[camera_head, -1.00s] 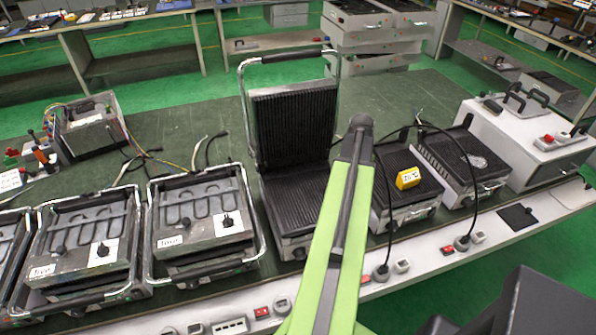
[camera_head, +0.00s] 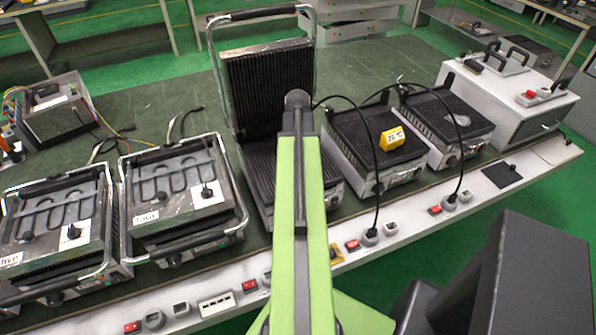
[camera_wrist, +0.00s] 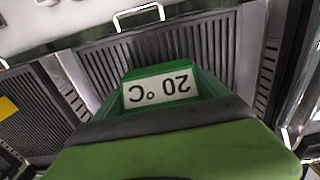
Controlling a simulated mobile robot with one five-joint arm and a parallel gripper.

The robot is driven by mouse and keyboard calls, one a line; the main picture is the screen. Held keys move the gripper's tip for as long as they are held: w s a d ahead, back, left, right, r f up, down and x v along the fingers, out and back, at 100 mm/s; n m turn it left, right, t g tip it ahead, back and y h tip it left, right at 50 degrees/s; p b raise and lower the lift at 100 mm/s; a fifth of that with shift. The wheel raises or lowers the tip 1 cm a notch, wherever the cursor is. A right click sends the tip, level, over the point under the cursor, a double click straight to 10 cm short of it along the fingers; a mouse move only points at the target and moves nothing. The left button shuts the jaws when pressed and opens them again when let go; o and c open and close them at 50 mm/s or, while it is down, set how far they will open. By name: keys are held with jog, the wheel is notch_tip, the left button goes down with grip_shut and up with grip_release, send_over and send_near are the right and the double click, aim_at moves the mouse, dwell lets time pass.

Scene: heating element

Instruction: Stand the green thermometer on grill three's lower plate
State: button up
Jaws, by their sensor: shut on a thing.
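The green thermometer (camera_wrist: 160,85), with an upside-down "20 °C" label, is in my gripper (camera_wrist: 165,122) in the wrist view. My gripper is shut on it; the fingertips are not clearly visible. Behind it in that view lies a dark ribbed plate (camera_wrist: 105,65); I cannot tell the gap. In the head view an open grill (camera_head: 268,90) stands in the middle with its ribbed lid raised. I take it as grill three, as grill four is beside it; its own label is hidden. My arm covers part of its lower plate (camera_head: 257,165) and hides the thermometer.
A yellow thermometer (camera_head: 392,140) stands on the ribbed grill (camera_head: 352,130) to the right. Black cables loop nearby. A white box machine (camera_head: 505,95) is far right.

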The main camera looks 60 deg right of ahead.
notch_tip(320, 180, down, 4)
jog(key=b, duration=0.3)
jog(key=shift+r, duration=0.3)
jog(key=shift+f, duration=0.15)
jog(key=o, duration=1.4)
notch_tip(320, 180, up, 12)
jog(key=p, duration=1.2)
jog(key=shift+r+p, duration=0.25)
jog(key=shift+p, duration=0.1)
jog(key=shift+f, duration=0.1)
